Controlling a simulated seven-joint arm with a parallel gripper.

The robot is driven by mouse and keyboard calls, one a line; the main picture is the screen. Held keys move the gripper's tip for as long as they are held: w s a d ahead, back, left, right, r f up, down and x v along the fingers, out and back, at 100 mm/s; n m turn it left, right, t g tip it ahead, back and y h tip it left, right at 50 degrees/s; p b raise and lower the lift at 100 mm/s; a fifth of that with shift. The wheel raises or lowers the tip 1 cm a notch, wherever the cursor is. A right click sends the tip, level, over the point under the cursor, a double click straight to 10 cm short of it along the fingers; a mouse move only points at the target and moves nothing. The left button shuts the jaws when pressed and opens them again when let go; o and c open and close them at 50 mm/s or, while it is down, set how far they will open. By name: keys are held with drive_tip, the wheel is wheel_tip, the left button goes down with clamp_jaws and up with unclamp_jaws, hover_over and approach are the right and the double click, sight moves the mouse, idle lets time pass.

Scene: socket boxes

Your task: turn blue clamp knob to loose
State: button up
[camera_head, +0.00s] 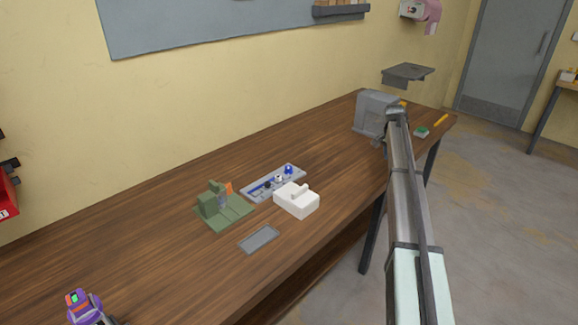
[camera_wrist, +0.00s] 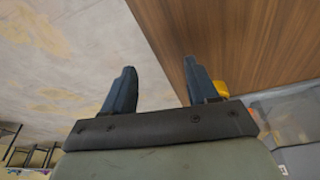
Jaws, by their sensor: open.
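A blue knob (camera_head: 288,169) stands at the right end of a grey panel (camera_head: 247,196) with blue parts, in the middle of the table. A white knob (camera_head: 278,178) and a dark knob (camera_head: 267,184) are beside it. The blue knob's setting is too small to read. My gripper (camera_wrist: 159,72) is open and empty in the wrist view, over the table's edge and the floor. In the camera_head view my arm reaches to the far right end of the table, well away from the panel. The fingers cannot be made out clearly there.
A white box (camera_head: 296,202) sits right in front of the panel. A green fixture (camera_head: 222,210) with an orange part is to its left, and a flat grey plate (camera_head: 260,240) in front. A grey machine (camera_head: 371,113) stands near my arm.

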drive_tip(key=w+a+r+n+y, duration=0.1)
drive_tip(key=a+r, duration=0.1)
drive_tip(key=a, duration=0.9)
drive_tip(key=w+a+r+n, duration=0.2)
drive_tip(key=a+r, duration=0.1)
drive_tip(key=a, duration=0.7)
wheel_tip(320, 180, up, 4)
drive_tip(key=n+g+y, duration=0.1)
drive_tip(key=n+y, duration=0.1)
hover_over(289, 167)
wheel_tip(289, 167, down, 13)
drive_tip(key=shift+w+r, duration=0.15)
drive_tip(key=shift+c, duration=0.3)
drive_tip(key=c, duration=1)
